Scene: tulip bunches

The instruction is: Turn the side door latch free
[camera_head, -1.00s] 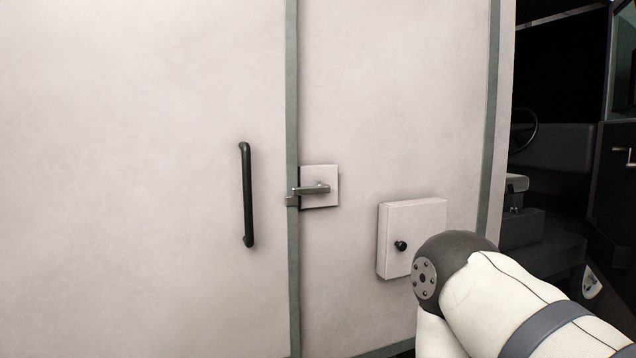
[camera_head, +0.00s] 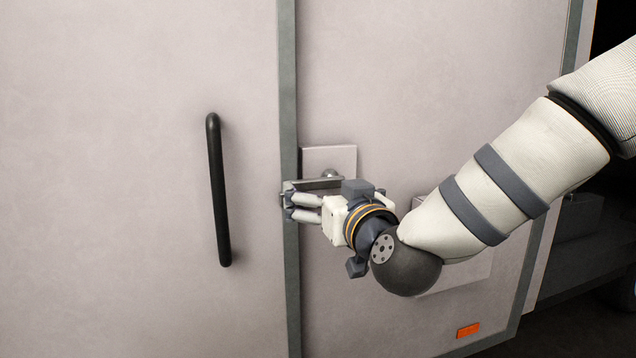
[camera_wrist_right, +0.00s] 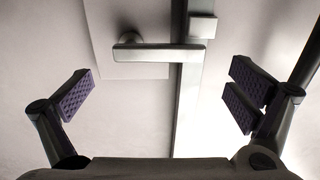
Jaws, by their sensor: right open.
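The latch is a grey metal lever (camera_head: 318,184) on a pale square plate (camera_head: 343,157). It lies about level, its free end reaching left to the grey seam strip. The lever (camera_wrist_right: 160,55) also shows whole in the right wrist view, with a small catch block (camera_wrist_right: 202,27) on the strip beside its end. My right gripper (camera_head: 291,206) is open, its fingers just below the lever's free end in the head view. In the right wrist view its fingers (camera_wrist_right: 165,95) stand wide apart with nothing between the pads; contact with the lever cannot be seen. My left gripper is out of view.
A black vertical door handle (camera_head: 218,190) stands left of the seam. A pale wall box (camera_head: 470,270) is mostly hidden behind my right arm. An orange marker (camera_head: 468,330) is low on the right panel. The left door panel is otherwise bare.

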